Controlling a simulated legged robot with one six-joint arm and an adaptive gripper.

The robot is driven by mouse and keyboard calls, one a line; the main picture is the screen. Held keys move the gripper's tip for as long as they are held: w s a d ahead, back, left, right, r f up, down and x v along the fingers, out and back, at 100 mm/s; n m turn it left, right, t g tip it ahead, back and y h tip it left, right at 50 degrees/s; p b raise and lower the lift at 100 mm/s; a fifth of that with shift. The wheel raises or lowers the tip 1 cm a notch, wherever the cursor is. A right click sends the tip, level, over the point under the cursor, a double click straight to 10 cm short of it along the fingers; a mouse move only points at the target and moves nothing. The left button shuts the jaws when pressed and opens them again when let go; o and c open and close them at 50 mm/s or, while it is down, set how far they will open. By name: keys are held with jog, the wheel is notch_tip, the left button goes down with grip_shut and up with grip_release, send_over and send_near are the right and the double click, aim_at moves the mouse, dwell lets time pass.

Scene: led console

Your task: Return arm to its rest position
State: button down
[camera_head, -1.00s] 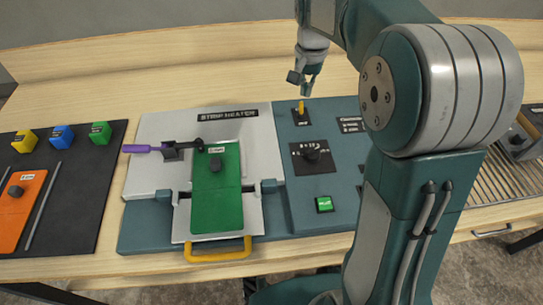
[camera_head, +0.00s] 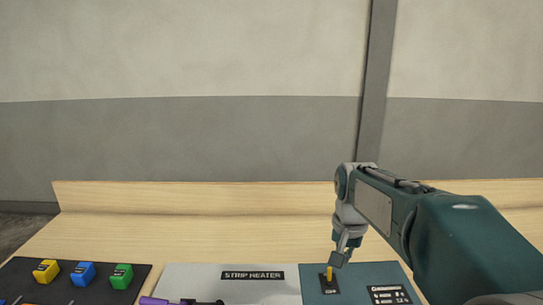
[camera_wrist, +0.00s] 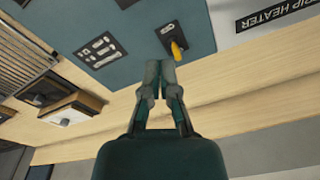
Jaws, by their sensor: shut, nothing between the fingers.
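My gripper (camera_head: 341,256) hangs at the end of my arm over the back right of the console, its fingers closed together and empty. In the wrist view my gripper (camera_wrist: 160,68) points at the panel, with its fingertips close to the yellow lever (camera_wrist: 176,48). In the head view the yellow lever (camera_head: 329,273) stands upright on the teal panel (camera_head: 350,286), just left of and below the fingertips. I cannot tell the exact gap between them.
The strip heater (camera_head: 235,287) lies left of the lever, with a purple handle (camera_head: 154,300) at the bottom edge. Yellow (camera_head: 46,271), blue (camera_head: 83,274) and green (camera_head: 121,276) blocks sit on a dark mat at far left. The wooden table behind is bare before a grey wall (camera_head: 190,145).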

jog(key=s+n+t, duration=0.4)
jog(key=s, duration=1.7)
jog(key=shift+f+n, duration=0.15)
jog(key=shift+n, duration=0.25)
